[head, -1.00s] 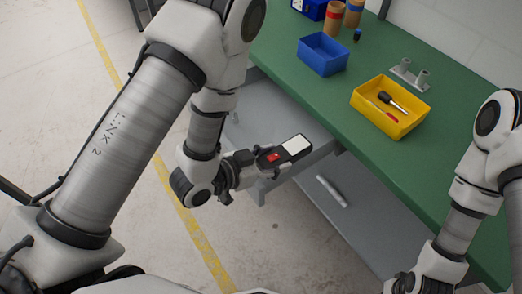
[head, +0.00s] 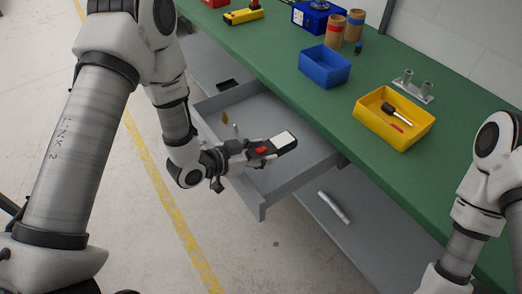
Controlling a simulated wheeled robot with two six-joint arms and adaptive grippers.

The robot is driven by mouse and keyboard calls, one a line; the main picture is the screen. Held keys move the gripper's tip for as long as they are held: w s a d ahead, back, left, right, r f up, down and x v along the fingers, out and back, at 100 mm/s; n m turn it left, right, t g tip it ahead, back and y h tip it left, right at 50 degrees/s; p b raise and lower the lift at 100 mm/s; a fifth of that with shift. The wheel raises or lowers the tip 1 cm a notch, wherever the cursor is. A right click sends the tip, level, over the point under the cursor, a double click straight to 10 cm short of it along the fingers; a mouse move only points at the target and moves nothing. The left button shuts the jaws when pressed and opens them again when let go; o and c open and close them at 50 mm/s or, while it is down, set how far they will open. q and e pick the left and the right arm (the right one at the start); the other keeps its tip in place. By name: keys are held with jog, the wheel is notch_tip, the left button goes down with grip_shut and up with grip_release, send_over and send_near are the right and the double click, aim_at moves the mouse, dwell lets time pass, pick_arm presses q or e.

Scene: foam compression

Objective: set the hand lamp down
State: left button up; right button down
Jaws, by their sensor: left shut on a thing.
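The hand lamp (head: 285,142) is a dark, flat bar with a white panel at its far end and a red patch near my gripper. My left gripper (head: 246,152) is shut on its near end. The lamp is held nearly level, and in the picture it overlaps the open grey drawer (head: 304,178) under the bench. I cannot tell its height above the drawer. My right arm shows at the lower right, but its gripper is out of the frame.
The green bench top (head: 330,115) carries a blue bin (head: 325,66), a yellow bin (head: 378,126) holding a screwdriver, a grey two-post fixture (head: 412,87), cardboard tubes (head: 353,25) and a blue device (head: 318,13).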

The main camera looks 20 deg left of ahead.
pick_arm(q)
jog(key=shift+f+b, duration=0.4)
jog(key=shift+f, duration=0.25)
jog(key=shift+d, duration=0.1)
jog(key=o, duration=1.3)
jog(key=shift+s, duration=0.1)
jog(key=shift+o, duration=0.2)
